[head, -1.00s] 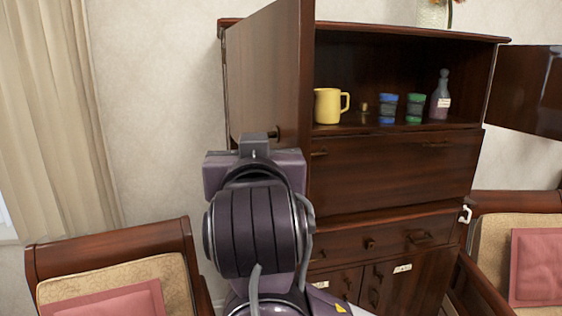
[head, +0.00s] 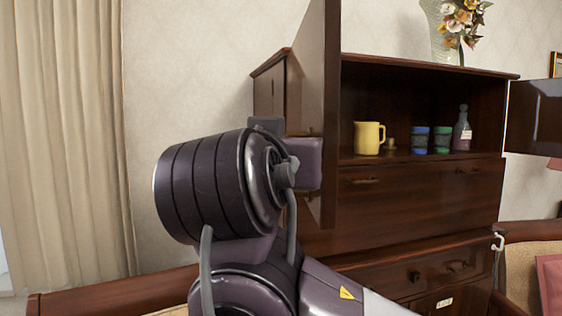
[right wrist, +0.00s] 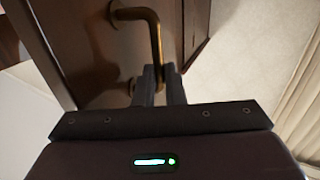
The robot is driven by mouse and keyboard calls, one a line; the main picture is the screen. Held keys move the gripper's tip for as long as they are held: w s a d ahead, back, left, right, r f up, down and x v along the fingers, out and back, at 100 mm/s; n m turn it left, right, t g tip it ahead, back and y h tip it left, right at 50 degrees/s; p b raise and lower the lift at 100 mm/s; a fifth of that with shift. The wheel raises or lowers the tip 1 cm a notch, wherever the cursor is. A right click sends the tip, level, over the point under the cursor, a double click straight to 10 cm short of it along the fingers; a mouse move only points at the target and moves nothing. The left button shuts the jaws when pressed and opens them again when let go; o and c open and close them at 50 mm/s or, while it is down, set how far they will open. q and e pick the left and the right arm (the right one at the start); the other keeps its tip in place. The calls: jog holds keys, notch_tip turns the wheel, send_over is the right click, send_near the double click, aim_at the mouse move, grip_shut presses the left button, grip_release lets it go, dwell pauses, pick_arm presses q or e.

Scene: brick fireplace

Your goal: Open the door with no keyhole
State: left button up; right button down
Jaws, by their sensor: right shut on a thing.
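The dark wooden cabinet's left upper door (head: 318,100) stands open, seen nearly edge-on in the head view, and no keyhole shows on its visible part. Its bent brass handle (right wrist: 155,38) shows in the right wrist view. My right gripper (right wrist: 161,82) is shut on the lower end of this handle, close to the door face. In the head view my right arm hides the fingertips and the handle. My left gripper is not in view.
The open compartment holds a yellow mug (head: 369,138), blue and green jars (head: 430,139) and a bottle (head: 462,130). A right door (head: 537,115) also stands open. A curtain (head: 68,140) hangs left. A chair frame (head: 100,295) lies low left.

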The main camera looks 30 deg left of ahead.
jog(key=shift+w+d+r, duration=0.2)
jog(key=shift+d+r, duration=0.05)
jog(key=c, duration=2)
grip_release()
jog(key=o, duration=0.5)
jog(key=shift+w+a+f, duration=0.2)
jog(key=shift+w+a, duration=0.05)
jog(key=b+v, duration=0.3)
jog(key=v, duration=0.5)
jog(key=shift+b, duration=0.35)
